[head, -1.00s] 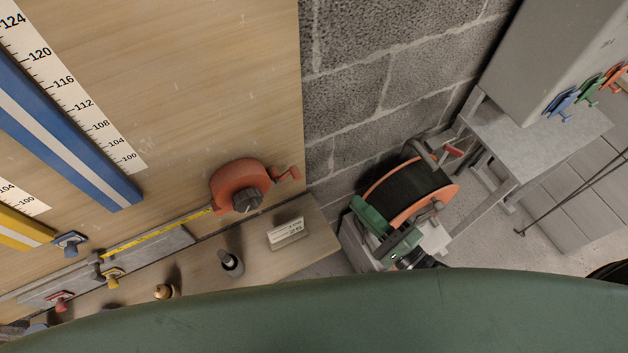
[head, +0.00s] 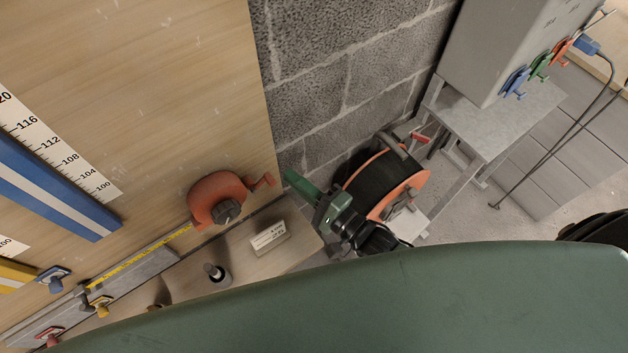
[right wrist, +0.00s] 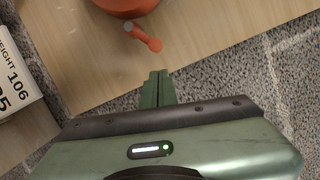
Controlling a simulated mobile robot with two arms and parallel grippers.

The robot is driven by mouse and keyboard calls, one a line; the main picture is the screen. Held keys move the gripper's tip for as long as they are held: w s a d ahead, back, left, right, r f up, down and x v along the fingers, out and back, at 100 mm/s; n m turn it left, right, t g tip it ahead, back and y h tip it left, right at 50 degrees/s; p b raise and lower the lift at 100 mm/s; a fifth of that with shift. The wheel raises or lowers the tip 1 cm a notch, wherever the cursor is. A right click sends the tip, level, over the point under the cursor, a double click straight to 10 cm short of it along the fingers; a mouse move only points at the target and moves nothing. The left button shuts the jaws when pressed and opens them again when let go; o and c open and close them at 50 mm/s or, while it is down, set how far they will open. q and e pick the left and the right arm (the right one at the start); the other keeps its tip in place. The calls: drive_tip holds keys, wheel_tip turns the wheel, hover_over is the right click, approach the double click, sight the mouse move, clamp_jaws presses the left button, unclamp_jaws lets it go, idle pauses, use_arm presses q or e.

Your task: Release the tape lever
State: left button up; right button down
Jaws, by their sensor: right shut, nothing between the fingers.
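The tape case (head: 217,198) is a round orange-red housing with a dark knob, mounted low on the wooden board. Its orange-red lever (head: 265,181) sticks out to the right, near the board's edge. In the right wrist view, the lever (right wrist: 147,39) and the lower part of the case (right wrist: 125,5) show at the top. My green right gripper (head: 291,178) is shut and empty, just right of the lever in the head view. In the right wrist view its closed fingers (right wrist: 158,86) point toward the lever with a gap between. My left gripper is not in view.
A ledge below carries a white label block (head: 270,236) and a dark grey peg (head: 217,274). A cable reel (head: 385,187) stands behind my right arm by the block wall (head: 355,60). A grey cabinet (head: 500,45) is at upper right.

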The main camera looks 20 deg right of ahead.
drive_tip(key=shift+s+a+r, duration=0.15)
drive_tip(key=shift+s+a, duration=0.05)
drive_tip(key=shift+a, duration=0.25)
drive_tip(key=shift+s+a+r, duration=0.1)
drive_tip(key=shift+s+a, duration=0.05)
drive_tip(key=shift+a, duration=0.25)
drive_tip(key=shift+r, duration=0.1)
drive_tip(key=shift+r+n+p, duration=0.2)
drive_tip(key=shift+n+p, duration=0.2)
drive_tip(key=shift+p, duration=0.3)
